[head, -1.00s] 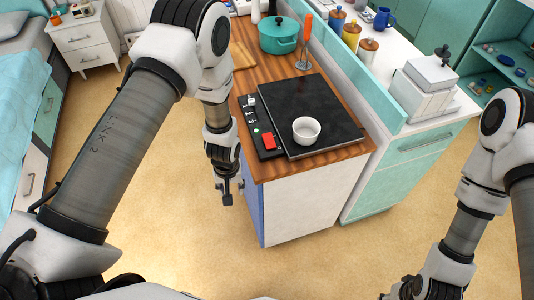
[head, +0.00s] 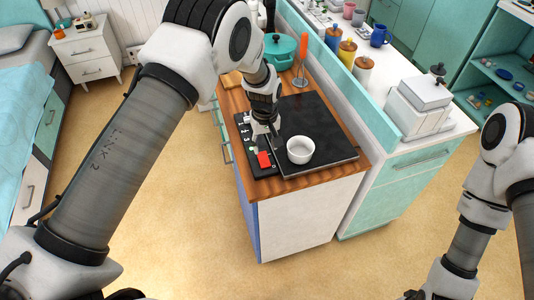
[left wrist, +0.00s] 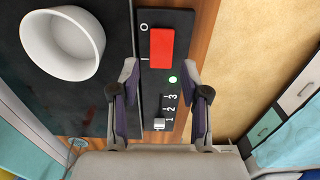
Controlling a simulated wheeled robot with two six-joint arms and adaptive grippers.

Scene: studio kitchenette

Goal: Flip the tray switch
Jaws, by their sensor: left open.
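A red rocker switch (head: 264,160) sits at the near end of the black control strip (head: 243,147) beside the flat black tray (head: 335,148). In the left wrist view the switch (left wrist: 162,48) lies between a "0" mark and an "I" mark. My left gripper (head: 264,132) is open above the strip, just behind the switch. Its fingers (left wrist: 160,82) frame the strip, short of the switch. My right gripper is cut off at the bottom edge.
A white bowl (head: 300,150) stands on the tray close to the switch. A teal pot (head: 281,50) and an orange-handled utensil (head: 301,58) stand farther back on the wooden counter (head: 275,190). Floor left of the counter is clear.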

